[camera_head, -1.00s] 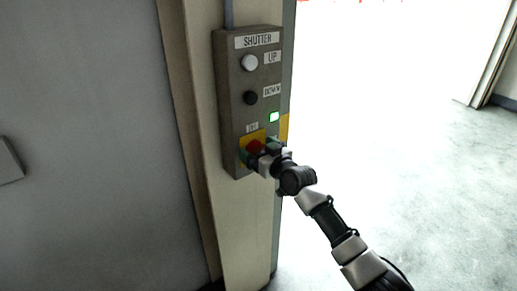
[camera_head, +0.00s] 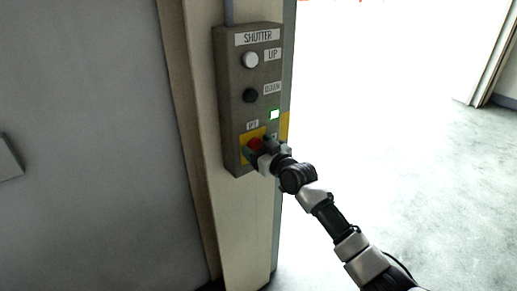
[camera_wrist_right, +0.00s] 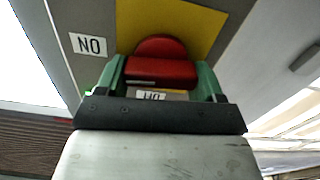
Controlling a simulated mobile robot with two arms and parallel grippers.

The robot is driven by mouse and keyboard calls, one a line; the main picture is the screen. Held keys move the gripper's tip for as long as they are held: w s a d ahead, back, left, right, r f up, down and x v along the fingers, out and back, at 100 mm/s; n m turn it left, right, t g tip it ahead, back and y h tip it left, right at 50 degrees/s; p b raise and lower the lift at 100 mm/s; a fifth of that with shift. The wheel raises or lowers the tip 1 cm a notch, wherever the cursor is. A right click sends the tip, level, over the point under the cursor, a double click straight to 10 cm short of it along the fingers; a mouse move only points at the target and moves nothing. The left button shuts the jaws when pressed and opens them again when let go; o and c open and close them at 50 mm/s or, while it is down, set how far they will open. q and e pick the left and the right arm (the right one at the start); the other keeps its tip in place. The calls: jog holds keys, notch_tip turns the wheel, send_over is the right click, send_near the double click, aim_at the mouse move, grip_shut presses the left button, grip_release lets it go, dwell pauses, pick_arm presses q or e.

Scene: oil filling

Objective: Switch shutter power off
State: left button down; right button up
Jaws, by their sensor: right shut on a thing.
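The grey shutter control box (camera_head: 234,110) is on a pale post. Its red power knob (camera_head: 255,143) sits on a yellow plate (camera_head: 247,154) near the bottom. My right gripper (camera_head: 257,147) is shut on this knob, partly hiding it. In the right wrist view, the red knob (camera_wrist_right: 160,68) sits between the green fingers of the right gripper (camera_wrist_right: 160,78). An upside-down ON label (camera_wrist_right: 88,45) shows beside the yellow plate; another label is partly hidden by the gripper. The indicator light (camera_head: 274,114) glows green. My left gripper is not in view.
Above the knob are a white UP button (camera_head: 250,60) and a black DOWN button (camera_head: 250,95). A grey wall (camera_head: 90,120) stands to the left. Right of the post is a bright opening with pale floor (camera_head: 440,180).

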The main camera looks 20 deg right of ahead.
jog(key=n+b, duration=0.1)
jog(key=n, duration=0.2)
jog(key=shift+a+f, duration=0.1)
jog(key=n, duration=0.4)
jog(key=shift+a, duration=0.1)
jog(key=n, duration=0.4)
jog(key=shift+s+a+f+n, duration=0.1)
jog(key=shift+n, duration=0.2)
jog(key=n, duration=0.3)
jog(key=n+p, duration=0.1)
jog(key=shift+f+n, duration=0.25)
jog(key=shift+n, duration=0.15)
jog(key=o, duration=0.9)
jog(key=shift+o, duration=0.2)
jog(key=shift+s, duration=0.1)
jog(key=b+v, duration=0.2)
jog(key=v, duration=0.8)
jog(key=shift+s, duration=0.3)
